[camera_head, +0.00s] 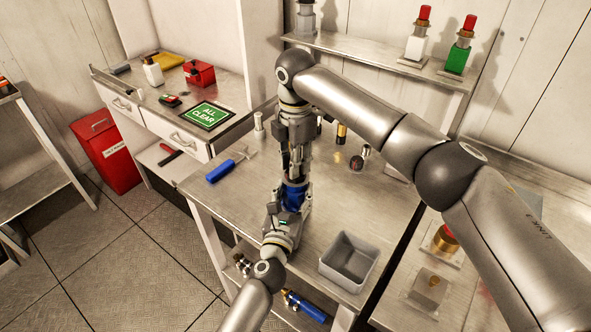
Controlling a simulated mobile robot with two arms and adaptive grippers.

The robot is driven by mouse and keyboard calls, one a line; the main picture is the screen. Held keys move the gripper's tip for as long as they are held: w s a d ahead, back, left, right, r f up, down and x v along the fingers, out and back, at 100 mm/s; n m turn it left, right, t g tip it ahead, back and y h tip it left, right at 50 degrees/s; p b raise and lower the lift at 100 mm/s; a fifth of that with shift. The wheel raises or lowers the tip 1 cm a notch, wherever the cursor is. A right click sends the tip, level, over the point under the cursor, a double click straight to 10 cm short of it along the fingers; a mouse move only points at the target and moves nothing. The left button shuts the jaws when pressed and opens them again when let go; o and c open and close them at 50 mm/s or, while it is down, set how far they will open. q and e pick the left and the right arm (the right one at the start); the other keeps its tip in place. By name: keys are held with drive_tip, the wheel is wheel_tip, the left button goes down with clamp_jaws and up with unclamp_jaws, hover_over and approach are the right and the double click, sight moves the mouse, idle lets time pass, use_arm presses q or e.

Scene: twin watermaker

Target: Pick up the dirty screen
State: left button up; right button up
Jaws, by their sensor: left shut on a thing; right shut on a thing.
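My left gripper (290,207), on the arm from the lower edge, is shut around a blue cylindrical body (294,192) above the middle table. My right gripper (297,160), on the arm from the right, points down from above the blue body. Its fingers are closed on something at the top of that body. The held part is mostly hidden by the fingers, so I cannot tell whether it is the dirty screen. No screen is clearly visible elsewhere.
A grey open bin (349,262) stands at the table's front right. A blue-handled tool (222,171) lies at left. Small parts (358,161) stand behind the grippers. A side counter bears an "ALL CLEAR" sign (204,115). A red bin (106,150) stands on the floor. The table's centre right is clear.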

drive_tip(key=shift+r, duration=0.1)
wheel_tip(320, 180, up, 10)
drive_tip(key=shift+f, duration=0.1)
idle(0.3)
drive_tip(key=shift+o, duration=1.1)
drive_tip(key=shift+c, duration=1.1)
use_arm(q)
drive_tip(key=o, duration=1.4)
use_arm(e)
drive_tip(key=shift+c, duration=0.6)
use_arm(q)
drive_tip(key=v, duration=1.2)
